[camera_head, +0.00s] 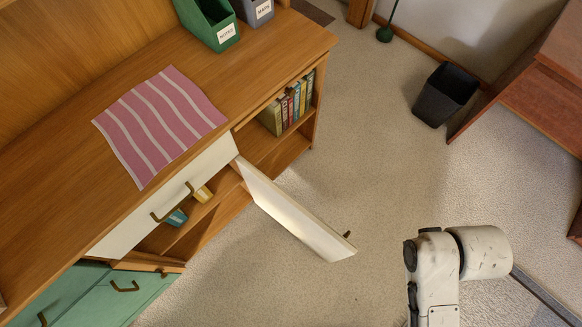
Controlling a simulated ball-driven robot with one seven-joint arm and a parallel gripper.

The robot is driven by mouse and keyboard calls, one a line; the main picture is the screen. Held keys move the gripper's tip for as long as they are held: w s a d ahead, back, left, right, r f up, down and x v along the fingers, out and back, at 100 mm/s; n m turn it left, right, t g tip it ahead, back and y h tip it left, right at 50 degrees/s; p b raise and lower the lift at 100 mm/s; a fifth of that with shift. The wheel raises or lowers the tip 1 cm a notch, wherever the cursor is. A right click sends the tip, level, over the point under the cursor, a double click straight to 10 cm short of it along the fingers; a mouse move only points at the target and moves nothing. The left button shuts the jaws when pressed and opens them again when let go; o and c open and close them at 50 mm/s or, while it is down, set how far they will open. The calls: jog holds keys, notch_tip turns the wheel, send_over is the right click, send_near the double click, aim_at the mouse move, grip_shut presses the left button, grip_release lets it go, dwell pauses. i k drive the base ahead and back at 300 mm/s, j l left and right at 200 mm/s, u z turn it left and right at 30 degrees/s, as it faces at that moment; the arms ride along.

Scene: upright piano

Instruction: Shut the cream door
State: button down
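The cream door (291,212) stands wide open from the front of the wooden cabinet (255,50). It sticks out over the carpet toward the lower right. Its hinged edge is by the divider next to the book shelf, and a small dark handle (347,234) shows near its free end. The opening behind it shows a yellow item (203,194) and a blue item (175,217) on a shelf. White links of my arm are at the lower right, apart from the door. My gripper is not visible.
Green fronts (110,298) are at the lower left. Books (287,106) fill an open shelf. A black bin (445,95) stands at upper right. Carpet between door and bin is clear.

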aim_at(332, 246)
jog(key=l+u, duration=0.1)
jog(key=u, duration=0.3)
jog(key=i+l+u, duration=0.1)
jog(key=u, duration=0.35)
jog(key=l+u, duration=0.2)
jog(key=u, duration=0.2)
jog(key=l+u, duration=0.1)
jog(key=u, duration=0.3)
jog(key=k+l+u, duration=0.1)
jog(key=l+u, duration=0.15)
jog(key=l, duration=0.25)
jog(key=k+l+u, duration=0.25)
jog(key=l, duration=0.25)
jog(key=k+l+u, duration=0.1)
jog(key=l+u, duration=0.15)
jog(key=l, duration=0.25)
jog(key=k+l+u, duration=0.25)
jog(key=l, duration=0.15)
jog(key=k+l+u, duration=0.25)
jog(key=l, duration=0.15)
jog(key=k+l, duration=0.35)
jog(key=l, duration=0.15)
jog(key=k+l, duration=0.7)
jog(key=l, duration=0.25)
